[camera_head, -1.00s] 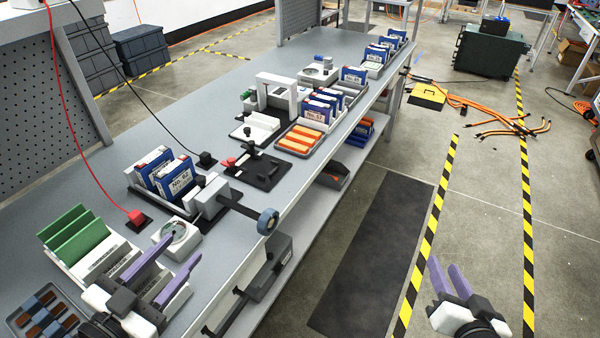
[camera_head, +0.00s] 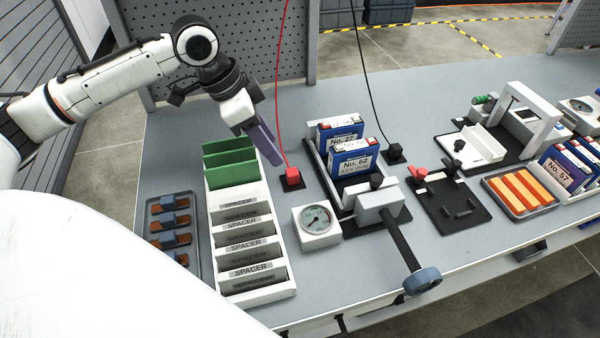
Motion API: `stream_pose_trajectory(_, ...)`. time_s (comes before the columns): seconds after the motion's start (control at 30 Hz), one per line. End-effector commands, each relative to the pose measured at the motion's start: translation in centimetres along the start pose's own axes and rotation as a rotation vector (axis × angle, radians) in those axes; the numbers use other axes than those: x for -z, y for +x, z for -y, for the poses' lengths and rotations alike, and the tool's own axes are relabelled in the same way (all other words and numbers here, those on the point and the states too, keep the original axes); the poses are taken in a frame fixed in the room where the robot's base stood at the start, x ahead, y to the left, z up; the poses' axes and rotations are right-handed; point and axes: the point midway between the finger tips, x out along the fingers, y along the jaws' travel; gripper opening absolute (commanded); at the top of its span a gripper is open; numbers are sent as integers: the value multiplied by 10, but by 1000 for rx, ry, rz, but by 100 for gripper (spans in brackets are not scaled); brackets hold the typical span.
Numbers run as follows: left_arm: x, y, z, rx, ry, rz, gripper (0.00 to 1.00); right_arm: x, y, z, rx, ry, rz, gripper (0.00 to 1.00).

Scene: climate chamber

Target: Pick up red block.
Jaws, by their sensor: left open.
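The red block (camera_head: 293,177) is small and sits on a dark square pad on the bench. A red cable rises from it. My left gripper (camera_head: 268,152) hangs from the left arm, just left of and above the red block, with purple fingers pointing down toward it. It is open and holds nothing that I can see. The fingers overlap in this view, so the gap between them is hard to see. A clear space shows between the fingertips and the block. My right gripper is out of view.
A white rack (camera_head: 210,215) with green plates and spacer cards stands left of the block. A gauge (camera_head: 317,226) stands in front. A holder with blue battery packs (camera_head: 354,160) is to the right. A black block (camera_head: 394,151) with a black cable stands beyond. A perforated panel (camera_head: 250,40) rises behind.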

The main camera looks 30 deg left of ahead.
Motion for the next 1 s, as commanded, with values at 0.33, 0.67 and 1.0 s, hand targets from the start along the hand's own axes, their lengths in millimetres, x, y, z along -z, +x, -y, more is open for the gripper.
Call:
stream_pose_trajectory(0.33, 0, 47, -1, -2, 1, 0, 43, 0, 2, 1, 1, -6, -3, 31)
stream_pose_trajectory(0.67, 1, 85, -3, -3, 0, 0, 43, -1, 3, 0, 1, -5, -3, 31)
stream_pose_trajectory(1.0, 1, 100, -2, 1, 2, -1, 43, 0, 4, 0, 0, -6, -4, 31)
